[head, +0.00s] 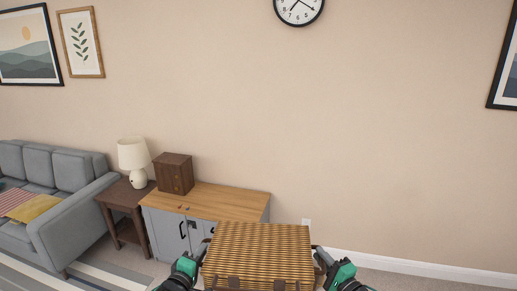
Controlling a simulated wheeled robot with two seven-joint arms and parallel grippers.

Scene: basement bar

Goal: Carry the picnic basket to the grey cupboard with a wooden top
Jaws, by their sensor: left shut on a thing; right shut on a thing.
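The picnic basket (258,252) is brown wicker with a flat woven lid and leather-like straps at its near edge. It is at the bottom centre of the head view, held up between my two grippers. My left gripper (200,256) is shut on its left side, and my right gripper (322,260) is shut on its right side. The grey cupboard with a wooden top (232,203) stands against the wall, beyond and to the left of the basket. The basket hides part of the cupboard's front right. The lower part of the basket is out of view.
A dark wooden box (173,174) stands at the back left of the cupboard top, with small items near the front edge. The top's right part is clear. A side table (120,196) with a lamp (134,160) and a grey sofa (70,215) stand left.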

